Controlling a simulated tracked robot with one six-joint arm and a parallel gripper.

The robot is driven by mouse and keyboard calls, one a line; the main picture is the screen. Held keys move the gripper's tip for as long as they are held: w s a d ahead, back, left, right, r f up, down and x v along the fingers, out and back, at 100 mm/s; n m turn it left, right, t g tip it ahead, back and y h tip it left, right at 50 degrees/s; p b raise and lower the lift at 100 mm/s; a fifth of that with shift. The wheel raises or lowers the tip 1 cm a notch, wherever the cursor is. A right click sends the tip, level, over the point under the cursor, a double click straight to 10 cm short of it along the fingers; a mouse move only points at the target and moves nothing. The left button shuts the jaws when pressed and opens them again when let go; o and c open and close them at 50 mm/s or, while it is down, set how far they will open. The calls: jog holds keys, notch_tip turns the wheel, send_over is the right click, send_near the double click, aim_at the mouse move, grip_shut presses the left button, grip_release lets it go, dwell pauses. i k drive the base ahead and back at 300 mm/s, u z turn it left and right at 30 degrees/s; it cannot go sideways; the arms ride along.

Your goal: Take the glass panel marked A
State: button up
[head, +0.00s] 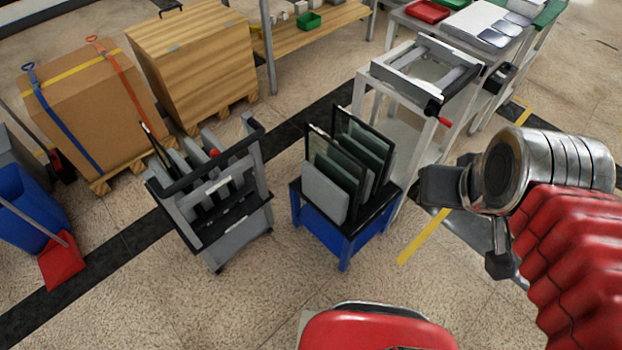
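Several dark-edged glass panels (373,146) stand upright, side by side, in a blue rack with a black top (340,232) near the middle of the head view. A pale sheet (325,190) stands at the front of this rack. I cannot make out a letter A on any panel. My gripper (462,222) is at the right, apart from the rack and to its right. Its fingers are partly hidden by the metal wrist, and I cannot tell how far apart they are. I see no panel at it.
A grey wheeled rack (215,190) holding slabs stands left of the blue rack. A white table with a clamp frame (425,75) stands behind right. Floor in front is clear.

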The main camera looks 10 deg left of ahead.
aim_at(340, 166)
jog(key=u, duration=1.5)
jog(key=i, duration=1)
jog(key=u, duration=0.05)
